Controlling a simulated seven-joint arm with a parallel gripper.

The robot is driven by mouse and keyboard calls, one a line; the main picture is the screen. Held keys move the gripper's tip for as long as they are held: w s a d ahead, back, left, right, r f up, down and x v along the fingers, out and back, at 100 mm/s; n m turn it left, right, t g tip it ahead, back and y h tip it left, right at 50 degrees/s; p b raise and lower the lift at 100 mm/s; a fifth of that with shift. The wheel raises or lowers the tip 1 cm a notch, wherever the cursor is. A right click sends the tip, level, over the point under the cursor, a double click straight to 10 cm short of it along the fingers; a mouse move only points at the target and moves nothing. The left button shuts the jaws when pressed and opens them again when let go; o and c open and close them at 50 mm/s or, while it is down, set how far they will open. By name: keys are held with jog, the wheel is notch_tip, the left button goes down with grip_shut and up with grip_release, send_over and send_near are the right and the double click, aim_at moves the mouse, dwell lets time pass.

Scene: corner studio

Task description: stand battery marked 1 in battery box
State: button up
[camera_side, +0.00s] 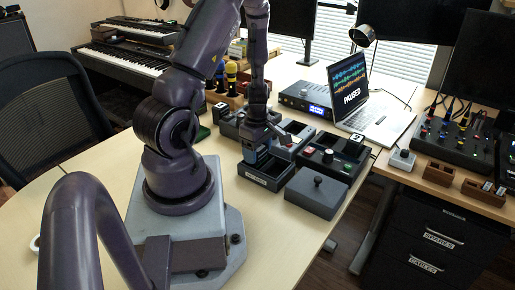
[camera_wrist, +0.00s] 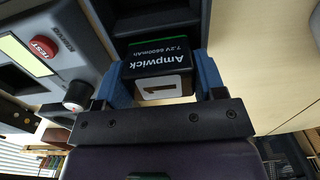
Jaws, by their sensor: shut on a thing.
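The battery marked 1 (camera_wrist: 165,70) is dark, with "Ampwick" lettering and a white tag reading 1. My gripper (camera_wrist: 167,85) is shut on it, one blue finger on each side. The wrist view shows dark box walls (camera_wrist: 150,20) just beyond the battery. The battery's lower end is hidden, so I cannot tell whether it is inside the box or above it.
A grey block with a knob (camera_side: 316,192) sits at the front right. A block tagged 2 (camera_side: 355,143) and a laptop (camera_side: 375,115) stand behind.

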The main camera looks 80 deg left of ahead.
jog(key=shift+f, duration=0.3)
jog(key=o, duration=1.2)
jog(key=shift+c, duration=0.2)
jog(key=shift+r, duration=3.05)
jog(key=shift+r, duration=2.5)
